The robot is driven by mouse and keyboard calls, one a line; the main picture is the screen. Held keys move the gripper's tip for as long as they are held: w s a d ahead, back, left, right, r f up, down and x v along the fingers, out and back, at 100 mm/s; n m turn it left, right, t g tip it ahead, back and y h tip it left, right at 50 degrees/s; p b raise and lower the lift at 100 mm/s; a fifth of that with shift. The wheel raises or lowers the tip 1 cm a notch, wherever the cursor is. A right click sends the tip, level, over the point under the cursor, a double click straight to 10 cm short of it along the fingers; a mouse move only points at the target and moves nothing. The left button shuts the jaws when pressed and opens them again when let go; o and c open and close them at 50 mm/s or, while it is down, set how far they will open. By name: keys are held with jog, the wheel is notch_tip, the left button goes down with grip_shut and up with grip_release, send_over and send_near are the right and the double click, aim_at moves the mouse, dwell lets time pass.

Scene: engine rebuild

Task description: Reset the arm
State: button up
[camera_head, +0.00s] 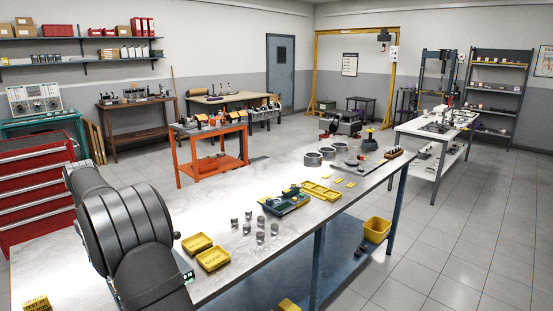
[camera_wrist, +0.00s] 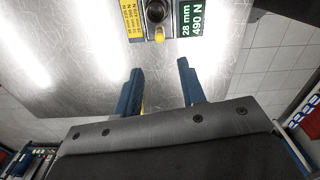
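My gripper (camera_wrist: 159,70) shows in the wrist view with its two blue fingers apart and nothing between the tips. It hangs over the bare metal top of a workbench (camera_wrist: 72,75). A dark round part (camera_wrist: 156,12) lies past the fingertips at the top edge, between a yellow label (camera_wrist: 132,20) and a green label (camera_wrist: 191,20) reading 28 mm 490 N. In the head view my grey arm fills the left foreground over the workbench (camera_head: 320,205), and the gripper itself cannot be made out there.
On the bench stand two yellow trays (camera_head: 212,258), several small metal cylinders (camera_head: 260,237), a green tool case (camera_head: 286,202), a divided yellow tray (camera_head: 321,190) and grey rings (camera_head: 313,159). A red drawer cabinet (camera_head: 38,190) is at left. The bench between the trays and rings has clear patches.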

notch_tip(320, 180, up, 7)
jog(key=f, duration=1.8)
jog(key=shift+w+d+f, duration=0.1)
jog(key=shift+w+d, duration=0.1)
jog(key=shift+d, duration=0.05)
jog(key=shift+w+d+r, duration=0.4)
jog(key=shift+w+r, duration=0.05)
jog(key=shift+w, duration=0.1)
notch_tip(320, 180, up, 16)
jog(key=f+t, duration=0.1)
jog(key=f, duration=0.2)
jog(key=f+n+t, duration=0.1)
jog(key=f, duration=0.3)
jog(key=f+n+t+h, duration=0.1)
jog(key=f, duration=0.3)
jog(key=shift+w+f, duration=0.1)
jog(key=shift+w, duration=0.25)
